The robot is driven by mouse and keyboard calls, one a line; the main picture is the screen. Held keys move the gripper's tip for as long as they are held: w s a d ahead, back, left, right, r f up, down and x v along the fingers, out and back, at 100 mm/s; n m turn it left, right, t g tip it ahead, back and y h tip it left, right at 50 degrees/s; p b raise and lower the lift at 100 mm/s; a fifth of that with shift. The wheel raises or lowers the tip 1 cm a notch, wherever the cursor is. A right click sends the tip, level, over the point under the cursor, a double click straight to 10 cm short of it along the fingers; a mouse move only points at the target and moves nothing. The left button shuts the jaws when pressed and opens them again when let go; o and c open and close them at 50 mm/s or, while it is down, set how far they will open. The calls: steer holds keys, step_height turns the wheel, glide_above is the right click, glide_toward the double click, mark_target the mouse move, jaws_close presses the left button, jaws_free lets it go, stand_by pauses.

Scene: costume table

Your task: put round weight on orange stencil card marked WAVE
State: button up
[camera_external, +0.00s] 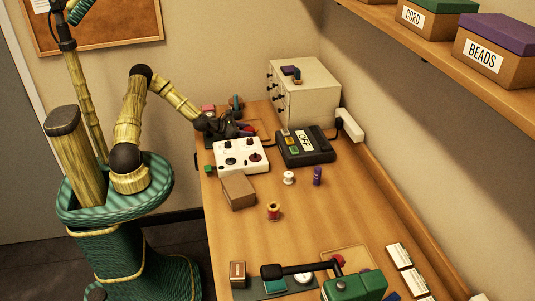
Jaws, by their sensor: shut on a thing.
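My gripper (238,130) is at the far end of the table, low over the clutter behind the white control box. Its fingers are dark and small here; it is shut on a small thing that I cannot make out. An orange-tan card (265,127) shows partly beside the gripper, its marking hidden or too small to read. Another tan-orange card (345,257) lies at the near end, partly covered by a green lever device, with a red thing on it. I cannot pick out the round weight for certain; a pale round piece (303,278) lies near the front.
The white control box (240,156), a black device (305,147) marked OFF and a drawer cabinet (304,91) crowd the far end. A brown box (238,192), white spool (289,177), purple spool (318,176) and red spool (273,210) stand mid-table. The green lever device (355,287) is nearest.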

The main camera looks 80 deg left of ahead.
steer(key=shift+f, duration=0.1)
steer(key=o, duration=0.9)
steer(key=shift+s, duration=0.1)
steer(key=v, duration=1.2)
